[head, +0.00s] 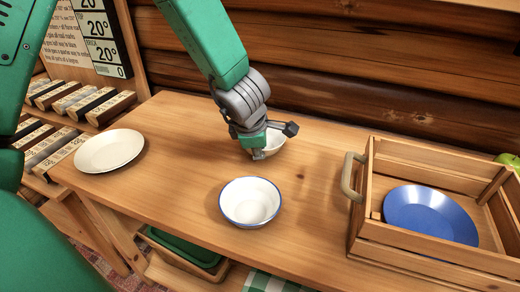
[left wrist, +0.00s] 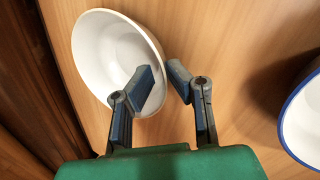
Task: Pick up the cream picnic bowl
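The cream bowl (head: 274,143) stands on the wooden counter near the back wall, partly hidden behind my left gripper (head: 259,152). In the left wrist view the plain pale bowl (left wrist: 103,45) shows its inside and rim. There my left gripper (left wrist: 163,72) is open with a narrow gap between its fingertips. One finger overlaps the bowl's inside and the other is outside its near rim. I cannot tell whether either finger touches the bowl. My right gripper is in neither view.
A blue-rimmed white bowl (head: 250,203) stands in front, also at the right edge of the left wrist view (left wrist: 305,118). A cream plate (head: 109,150) lies at left. A wooden crate (head: 430,258) holding a blue plate (head: 430,213) stands at right. The counter between is clear.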

